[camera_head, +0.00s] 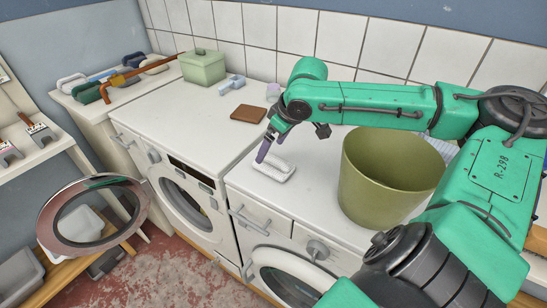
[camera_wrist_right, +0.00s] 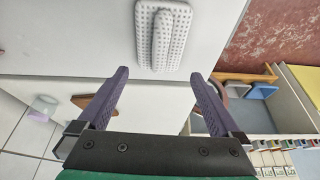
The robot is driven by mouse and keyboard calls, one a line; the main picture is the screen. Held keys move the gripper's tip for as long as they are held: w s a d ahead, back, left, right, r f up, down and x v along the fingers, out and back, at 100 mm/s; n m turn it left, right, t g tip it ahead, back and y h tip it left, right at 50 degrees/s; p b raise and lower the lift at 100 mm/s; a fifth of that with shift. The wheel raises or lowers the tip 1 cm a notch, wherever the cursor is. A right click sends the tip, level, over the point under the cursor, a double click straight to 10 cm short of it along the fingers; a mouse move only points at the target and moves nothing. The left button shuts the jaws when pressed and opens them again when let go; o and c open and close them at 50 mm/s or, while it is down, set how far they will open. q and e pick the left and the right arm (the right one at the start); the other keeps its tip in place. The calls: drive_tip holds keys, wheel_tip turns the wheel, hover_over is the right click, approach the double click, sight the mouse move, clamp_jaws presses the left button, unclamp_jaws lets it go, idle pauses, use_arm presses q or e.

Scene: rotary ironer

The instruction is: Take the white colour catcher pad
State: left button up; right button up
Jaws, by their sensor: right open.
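The white colour catcher pad (camera_head: 274,168) lies flat on top of the right-hand white machine, near its front left. It has a dotted surface and a raised grip along its middle. It also shows in the right wrist view (camera_wrist_right: 181,38), at the top, beyond the fingertips. My right gripper (camera_head: 266,152) is just above the pad in the head view and hides part of its far side. In the right wrist view its two purple fingers (camera_wrist_right: 158,72) are apart with nothing between them. My left gripper is not in view.
A large olive bucket (camera_head: 385,180) stands right of the pad. A brown block (camera_head: 248,113), a blue piece (camera_head: 232,84) and a green lidded box (camera_head: 203,67) sit further back.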

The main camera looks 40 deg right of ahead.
sight(268, 155)
drive_tip(key=p+x, duration=0.1)
drive_tip(key=x, duration=0.1)
drive_tip(key=shift+w+f, duration=0.2)
drive_tip(key=shift+w+d+f, duration=0.1)
drive_tip(key=shift+d+f, duration=0.05)
drive_tip(key=shift+f, duration=0.5)
drive_tip(key=shift+w+f, duration=0.35)
drive_tip(key=shift+f, duration=0.25)
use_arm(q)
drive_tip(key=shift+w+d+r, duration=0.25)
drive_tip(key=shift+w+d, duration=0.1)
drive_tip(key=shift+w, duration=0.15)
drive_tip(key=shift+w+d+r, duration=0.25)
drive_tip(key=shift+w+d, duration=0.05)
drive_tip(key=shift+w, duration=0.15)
use_arm(e)
drive_tip(key=shift+a+r, duration=0.1)
drive_tip(key=shift+a, duration=0.15)
drive_tip(key=shift+c, duration=0.6)
drive_tip(key=c, duration=1)
